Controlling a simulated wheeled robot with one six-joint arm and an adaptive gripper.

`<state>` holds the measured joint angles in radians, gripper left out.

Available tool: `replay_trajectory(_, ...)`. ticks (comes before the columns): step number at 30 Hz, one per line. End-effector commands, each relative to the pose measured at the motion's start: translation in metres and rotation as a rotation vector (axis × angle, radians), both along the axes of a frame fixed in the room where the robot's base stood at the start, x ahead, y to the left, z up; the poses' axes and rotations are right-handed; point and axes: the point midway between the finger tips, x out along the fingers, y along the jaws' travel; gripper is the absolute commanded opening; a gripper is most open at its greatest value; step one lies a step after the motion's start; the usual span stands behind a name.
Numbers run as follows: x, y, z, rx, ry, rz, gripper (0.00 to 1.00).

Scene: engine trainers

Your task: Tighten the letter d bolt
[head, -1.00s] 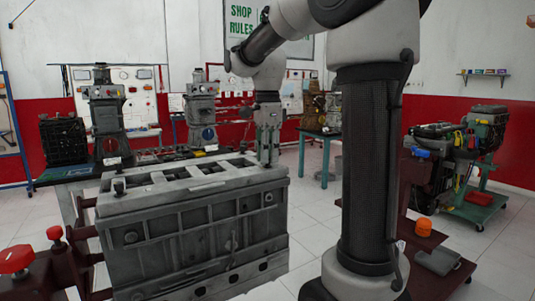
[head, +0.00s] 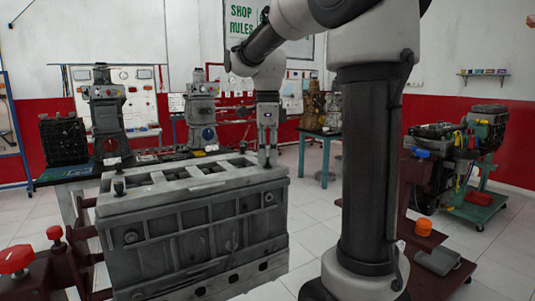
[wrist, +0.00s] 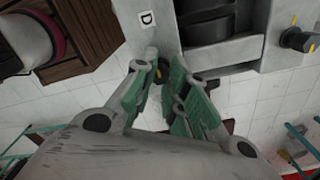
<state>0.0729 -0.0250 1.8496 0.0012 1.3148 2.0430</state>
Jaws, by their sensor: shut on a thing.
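The grey engine block (head: 190,238) stands in front of me, with my gripper (head: 268,160) pointing down at its far right top corner. In the wrist view, a white label with the letter D (wrist: 147,18) lies on the block's top surface. Just below it, the fingers of my gripper (wrist: 160,72), with green pads, are closed around a dark bolt (wrist: 163,70); the fingers hide most of it. Another dark bolt with a yellow mark (wrist: 297,40) stands at the right of the wrist view. A bolt (head: 118,187) also stands upright at the block's left corner.
Red knobs (head: 15,259) and a dark red stand hold the block at the left. Workbenches with machines (head: 104,115) stand behind it. An engine on a green cart (head: 475,205) stands at the right. White floor tiles (head: 310,215) show clear beyond the block's right side.

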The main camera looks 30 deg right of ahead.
Motion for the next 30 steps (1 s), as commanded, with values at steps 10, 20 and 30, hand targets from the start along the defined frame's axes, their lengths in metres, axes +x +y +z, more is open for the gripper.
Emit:
replay_trajectory(10, 0.0, 0.0, 0.0, -0.001, 0.0, 0.001, 0.38)
replay_trajectory(20, 0.0, 0.0, 0.005, -0.001, -0.001, 0.001, 0.38)
replay_trajectory(30, 0.001, 0.0, 0.072, -0.001, -0.003, 0.001, 0.38)
